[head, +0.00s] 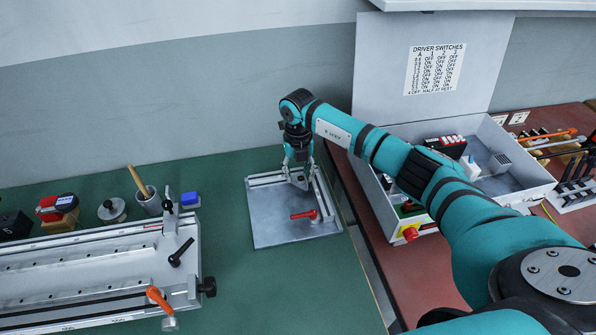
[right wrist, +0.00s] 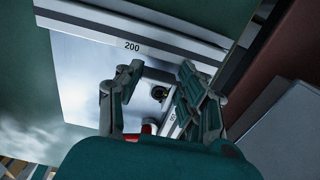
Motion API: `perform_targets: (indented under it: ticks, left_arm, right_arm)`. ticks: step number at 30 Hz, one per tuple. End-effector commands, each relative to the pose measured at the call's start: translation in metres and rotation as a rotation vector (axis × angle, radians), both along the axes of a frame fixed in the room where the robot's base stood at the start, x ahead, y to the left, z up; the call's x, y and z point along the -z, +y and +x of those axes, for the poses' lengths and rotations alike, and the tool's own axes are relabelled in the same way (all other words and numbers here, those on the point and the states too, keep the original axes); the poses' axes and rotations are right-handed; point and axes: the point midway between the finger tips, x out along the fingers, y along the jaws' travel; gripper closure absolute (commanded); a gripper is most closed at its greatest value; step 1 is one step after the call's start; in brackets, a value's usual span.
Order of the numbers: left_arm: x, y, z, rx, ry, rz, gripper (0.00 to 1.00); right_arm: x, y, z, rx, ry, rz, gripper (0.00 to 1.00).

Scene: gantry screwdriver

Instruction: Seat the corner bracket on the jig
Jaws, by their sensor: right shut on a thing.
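The jig (head: 280,225) is a flat grey metal plate on the green bench, with raised rails along its back and right sides. It also shows in the right wrist view (right wrist: 85,75), where a rail is marked 200. My right gripper (head: 299,166) points down over the jig's back right corner, where the rails meet. It is shut on the corner bracket (head: 301,180), a small dark grey piece that shows between the fingers in the right wrist view (right wrist: 154,74). The fingers partly hide the bracket, and I cannot tell whether it touches the plate or rails. My left gripper is out of view.
A red clamp lever (head: 304,214) sits on the jig's right part. An open grey case (head: 525,180) stands on the red bench to the right.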

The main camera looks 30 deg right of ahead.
Motion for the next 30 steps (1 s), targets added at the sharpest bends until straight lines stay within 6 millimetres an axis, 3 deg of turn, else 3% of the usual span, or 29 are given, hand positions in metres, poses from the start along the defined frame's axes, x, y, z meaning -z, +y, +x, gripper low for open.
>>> perform_targets:
  ticks: [1, 2, 8, 19, 30]
  left_arm:
    - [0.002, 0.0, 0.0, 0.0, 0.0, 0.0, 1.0]
    - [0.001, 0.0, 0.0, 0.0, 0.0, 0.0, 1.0]
    - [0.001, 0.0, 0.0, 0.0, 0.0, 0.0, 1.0]
    - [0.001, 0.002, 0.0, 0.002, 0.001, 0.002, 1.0]
    - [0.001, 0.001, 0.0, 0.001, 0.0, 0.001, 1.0]
  right_arm:
    - [0.002, 0.0, 0.0, 0.0, 0.0, 0.0, 0.92]
    - [0.001, 0.0, 0.0, 0.0, 0.0, 0.0, 0.6]
    - [0.001, 0.0, 0.0, 0.0, 0.0, 0.0, 0.35]
    - [-0.007, 0.0, 0.001, 0.0, -0.003, 0.0, 0.35]
    - [-0.081, 0.0, 0.002, 0.0, -0.005, 0.0, 0.35]
